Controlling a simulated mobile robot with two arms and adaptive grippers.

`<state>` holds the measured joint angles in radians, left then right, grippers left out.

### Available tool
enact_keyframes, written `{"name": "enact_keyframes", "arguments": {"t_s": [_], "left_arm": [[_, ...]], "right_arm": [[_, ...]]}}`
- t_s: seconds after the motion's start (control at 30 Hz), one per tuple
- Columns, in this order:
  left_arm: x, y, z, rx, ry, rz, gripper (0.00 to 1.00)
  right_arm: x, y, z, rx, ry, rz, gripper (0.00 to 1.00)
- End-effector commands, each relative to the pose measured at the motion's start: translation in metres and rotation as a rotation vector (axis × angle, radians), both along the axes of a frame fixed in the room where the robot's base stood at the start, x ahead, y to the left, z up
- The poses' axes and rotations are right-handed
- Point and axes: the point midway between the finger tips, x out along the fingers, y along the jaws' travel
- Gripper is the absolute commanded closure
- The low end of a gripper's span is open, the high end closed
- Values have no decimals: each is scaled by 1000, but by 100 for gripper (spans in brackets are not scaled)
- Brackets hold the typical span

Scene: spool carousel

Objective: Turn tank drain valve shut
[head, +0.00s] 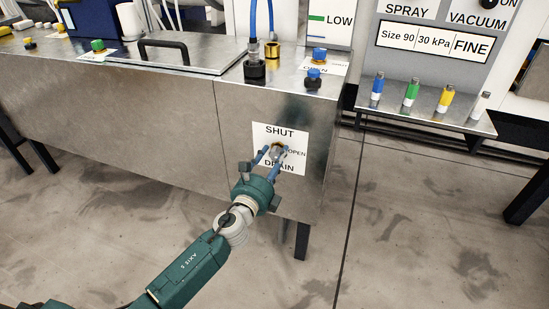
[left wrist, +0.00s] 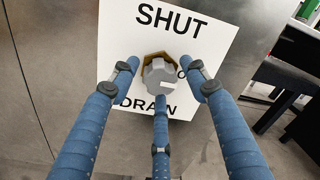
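The drain valve is a grey faceted knob (left wrist: 160,78) on a brass base (left wrist: 150,58). It sits on a white label reading SHUT, OPEN and DRAIN (head: 300,133) on the front of the metal tank (head: 110,110). A pale mark on the knob faces right, toward the partly covered OPEN word, in the left wrist view. My left gripper (head: 274,153) is at the label, its blue fingers spread around the knob. In the left wrist view, the fingers (left wrist: 163,90) stand apart from the knob at the sides; whether the lower finger touches it is unclear. My right gripper is out of view.
The tank top carries a blue-knobbed valve (head: 313,78), a green knob (head: 97,45) and a black handle (head: 164,46). A shelf (head: 440,118) with several coloured bottles stands at right. The floor before the tank is clear.

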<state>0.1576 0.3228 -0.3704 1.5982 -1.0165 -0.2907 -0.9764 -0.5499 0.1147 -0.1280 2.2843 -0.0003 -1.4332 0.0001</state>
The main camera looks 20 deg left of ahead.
Motion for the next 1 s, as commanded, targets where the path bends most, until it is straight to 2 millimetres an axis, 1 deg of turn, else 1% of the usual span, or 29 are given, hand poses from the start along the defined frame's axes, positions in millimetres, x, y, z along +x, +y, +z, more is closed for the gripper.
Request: {"name": "enact_keyframes", "arguments": {"t_s": [0.03,0.1,0.17,0.67,1.0], "left_arm": [[0,0,0,0,0,0,69],[0,0,0,0,0,0,83],[0,0,0,0,1,-1,93],[-1,-1,-2,-13,3,-2,94],[-1,-2,-3,-49,5,-3,94]], "right_arm": [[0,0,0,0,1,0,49],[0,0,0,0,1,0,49],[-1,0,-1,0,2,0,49],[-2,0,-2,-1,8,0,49],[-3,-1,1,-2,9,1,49]]}}
